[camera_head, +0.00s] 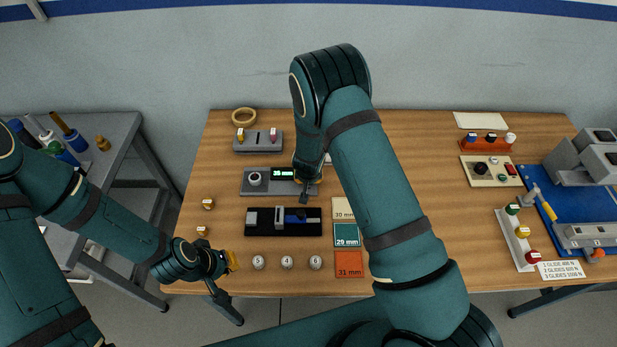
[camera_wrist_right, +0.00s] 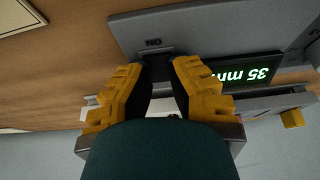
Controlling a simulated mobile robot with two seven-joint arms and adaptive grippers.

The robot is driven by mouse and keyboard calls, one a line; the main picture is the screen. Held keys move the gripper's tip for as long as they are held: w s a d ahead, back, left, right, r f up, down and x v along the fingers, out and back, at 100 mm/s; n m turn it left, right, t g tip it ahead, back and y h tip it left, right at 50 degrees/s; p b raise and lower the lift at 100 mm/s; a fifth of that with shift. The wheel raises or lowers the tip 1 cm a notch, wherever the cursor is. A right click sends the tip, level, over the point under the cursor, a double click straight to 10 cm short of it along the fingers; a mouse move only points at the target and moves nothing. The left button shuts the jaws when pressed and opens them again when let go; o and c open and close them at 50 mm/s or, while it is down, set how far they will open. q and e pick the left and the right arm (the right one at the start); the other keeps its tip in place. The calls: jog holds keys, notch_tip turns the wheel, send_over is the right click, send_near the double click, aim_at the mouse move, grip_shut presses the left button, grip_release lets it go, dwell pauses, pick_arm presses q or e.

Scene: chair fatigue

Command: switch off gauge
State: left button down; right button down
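The gauge (camera_head: 262,189) is a grey box with a round knob (camera_head: 255,178) and a lit green display (camera_head: 283,174), left of the table's middle. In the right wrist view its display (camera_wrist_right: 245,76) is lit and reads 35 mm upside down. A dark switch (camera_wrist_right: 155,67) sits beside upside-down ON lettering on the gauge (camera_wrist_right: 200,30). My right gripper (camera_wrist_right: 160,82) is at this switch, its yellow fingers parted around it; contact is unclear. My left gripper (camera_head: 230,261) is at the table's front left edge, apart from the gauge; its opening is too small to tell.
A black slide fixture (camera_head: 265,225) lies in front of the gauge and a grey block with pegs (camera_head: 257,143) behind it. Several numbered knobs (camera_head: 287,262) and coloured cards (camera_head: 347,235) are near the front. My right arm covers the table's middle.

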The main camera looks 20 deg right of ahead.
jog(key=g+p, duration=0.1)
jog(key=p, duration=0.2)
jog(key=shift+w+r+g, duration=0.1)
jog(key=shift+g, duration=0.3)
pick_arm(q)
jog(key=shift+a+r+p, duration=0.1)
jog(key=shift+r+p, duration=0.25)
jog(key=shift+r, duration=1.75)
pick_arm(e)
jog(key=shift+g+y, duration=0.4)
jog(key=shift+g, duration=0.1)
jog(key=shift+f, duration=0.2)
jog(key=c, duration=1.1)
grip_release()
pick_arm(q)
jog(key=shift+f, duration=0.2)
pick_arm(e)
jog(key=shift+o, duration=0.2)
jog(key=shift+w, duration=0.1)
